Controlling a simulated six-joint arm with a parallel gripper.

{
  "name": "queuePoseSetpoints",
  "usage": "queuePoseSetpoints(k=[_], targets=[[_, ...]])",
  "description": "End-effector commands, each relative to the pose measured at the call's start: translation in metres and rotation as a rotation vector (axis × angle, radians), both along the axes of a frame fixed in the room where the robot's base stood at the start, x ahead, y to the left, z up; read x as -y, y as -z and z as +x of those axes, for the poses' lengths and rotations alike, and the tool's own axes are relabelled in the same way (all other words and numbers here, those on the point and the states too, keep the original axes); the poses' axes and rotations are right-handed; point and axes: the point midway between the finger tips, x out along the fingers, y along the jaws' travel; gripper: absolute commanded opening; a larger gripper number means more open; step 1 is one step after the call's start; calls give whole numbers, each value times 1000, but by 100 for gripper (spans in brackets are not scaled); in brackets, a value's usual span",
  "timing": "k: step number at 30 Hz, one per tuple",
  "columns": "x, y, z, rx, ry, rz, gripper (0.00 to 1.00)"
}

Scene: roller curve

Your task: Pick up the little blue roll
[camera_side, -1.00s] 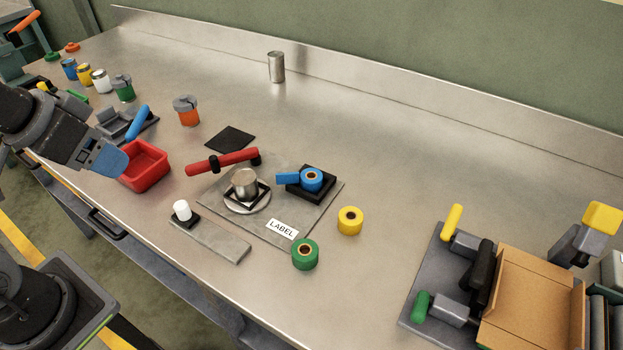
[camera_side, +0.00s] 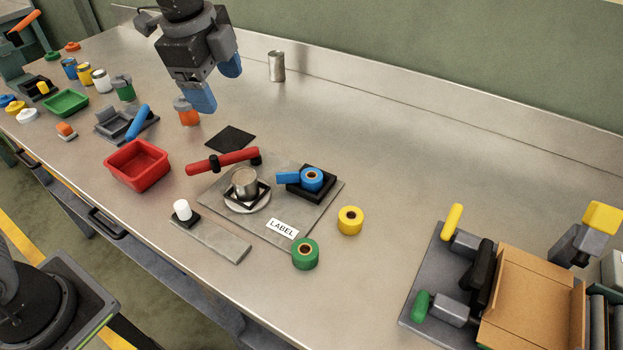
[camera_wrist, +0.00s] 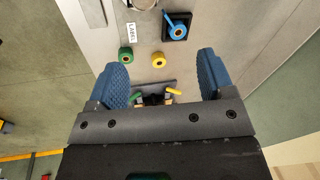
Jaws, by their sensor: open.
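The little blue roll (camera_side: 311,179) sits on a small black square base (camera_side: 296,189) on the grey plate, with a blue tab sticking out to its left. It also shows in the wrist view (camera_wrist: 179,31), at the top right of centre. My gripper (camera_side: 217,84) is in the air at the upper left of the side view, over the far part of the bench and well away from the roll. Its blue fingers are wide apart with nothing between them; they frame both sides of the wrist view (camera_wrist: 160,78).
A yellow roll (camera_side: 350,220) and a green roll (camera_side: 305,254) stand near the blue one. A metal can (camera_side: 244,182) and a red-handled bar (camera_side: 222,161) are to its left. A red bin (camera_side: 138,164) and a cardboard box (camera_side: 532,300) flank the area.

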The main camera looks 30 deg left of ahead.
Motion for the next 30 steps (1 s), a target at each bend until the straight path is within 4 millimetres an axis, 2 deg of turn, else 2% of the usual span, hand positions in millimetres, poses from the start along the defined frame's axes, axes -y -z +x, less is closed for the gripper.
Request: queuePoseSetpoints(k=[1,6,12,16,20,30], targets=[[13,8,19,-29,124,26,75],[53,37,65,-100,542,95,75],[87,69,94,-153,890,132,75],[96,80,101,-165,989,139,75],[97,93,102,-172,1011,140,75],[97,154,102,-171,1007,141,75]])
